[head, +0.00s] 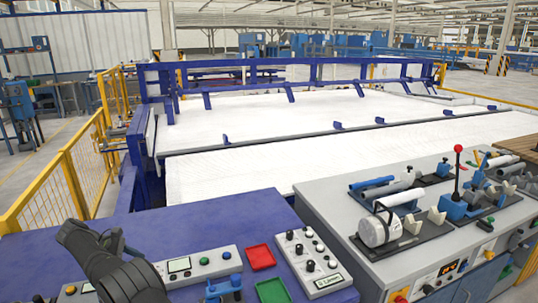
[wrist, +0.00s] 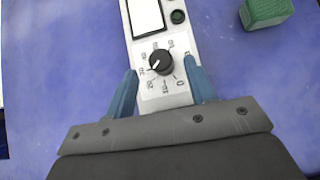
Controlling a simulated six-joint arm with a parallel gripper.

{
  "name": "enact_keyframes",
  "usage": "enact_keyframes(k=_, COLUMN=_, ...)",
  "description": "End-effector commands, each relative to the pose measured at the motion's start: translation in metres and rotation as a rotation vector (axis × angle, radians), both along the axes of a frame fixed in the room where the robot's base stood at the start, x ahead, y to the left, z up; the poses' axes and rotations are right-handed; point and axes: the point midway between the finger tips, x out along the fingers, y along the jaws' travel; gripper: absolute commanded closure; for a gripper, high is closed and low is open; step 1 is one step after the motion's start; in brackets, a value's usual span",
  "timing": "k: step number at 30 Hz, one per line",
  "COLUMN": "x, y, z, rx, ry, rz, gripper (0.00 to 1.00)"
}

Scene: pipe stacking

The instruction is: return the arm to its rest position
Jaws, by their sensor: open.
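My gripper (wrist: 161,73) shows in the wrist view with its two blue fingers apart. Nothing is held between them. Below them is a light control panel (wrist: 179,97) with a black knob (wrist: 161,62), which appears in the gap between the fingertips. Whether the fingers touch the panel I cannot tell. In the head view my dark arm (head: 112,268) reaches in at the bottom left over the blue bench top (head: 150,222). I cannot make out the gripper's fingers clearly in that view.
A red tray (head: 260,257), a green tray (head: 272,291) and a knob box (head: 311,262) lie on the bench. A grey bench (head: 330,205) with pipe fixtures and a red-tipped lever (head: 457,165) stands right. A yellow fence (head: 75,180) is left. The bench's back is clear.

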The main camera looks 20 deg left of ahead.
Motion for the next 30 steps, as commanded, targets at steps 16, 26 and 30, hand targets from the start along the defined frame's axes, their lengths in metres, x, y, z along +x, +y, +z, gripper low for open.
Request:
enact_keyframes(k=16, x=0.025, y=-0.027, z=-0.036, rx=0.001, ry=0.001, rz=0.008, gripper=0.5)
enact_keyframes(k=26, x=0.025, y=-0.026, z=-0.036, rx=0.001, ry=0.001, rz=0.014, gripper=0.5)
enact_keyframes(k=30, x=0.023, y=-0.024, z=-0.035, rx=0.001, ry=0.0, rz=0.008, gripper=0.5)
